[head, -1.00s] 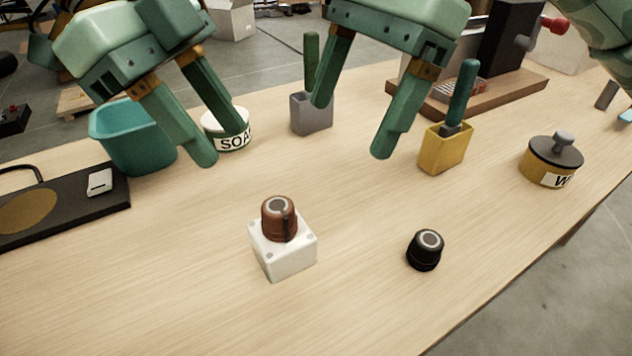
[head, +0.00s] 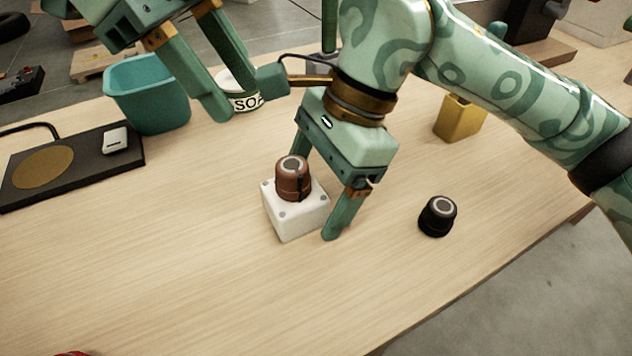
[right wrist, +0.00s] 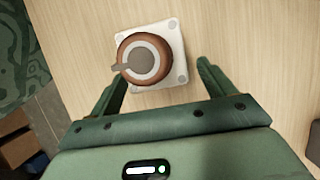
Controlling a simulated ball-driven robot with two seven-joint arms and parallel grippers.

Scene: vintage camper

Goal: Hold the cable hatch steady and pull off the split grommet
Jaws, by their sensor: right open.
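The cable hatch (head: 296,219) is a white block with round screws at its corners, standing on the wooden table. The split grommet (head: 292,180) is a reddish-brown ring-shaped cap with a dark slit, seated on top of it around a grey-topped core. Both show in the right wrist view, the hatch (right wrist: 178,75) under the grommet (right wrist: 135,50). My right gripper (head: 318,195) is open, its fingers low on either side of the hatch's back and right, without a visible grip. My left gripper (head: 245,100) is above the table, back left of the hatch; its fingers are spread and empty.
A black grommet-like cap (head: 438,216) stands right of the hatch. A teal bin (head: 150,105), a soap tin (head: 243,101) and a black pad (head: 75,165) are at back left. A yellow holder (head: 458,118) is behind right.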

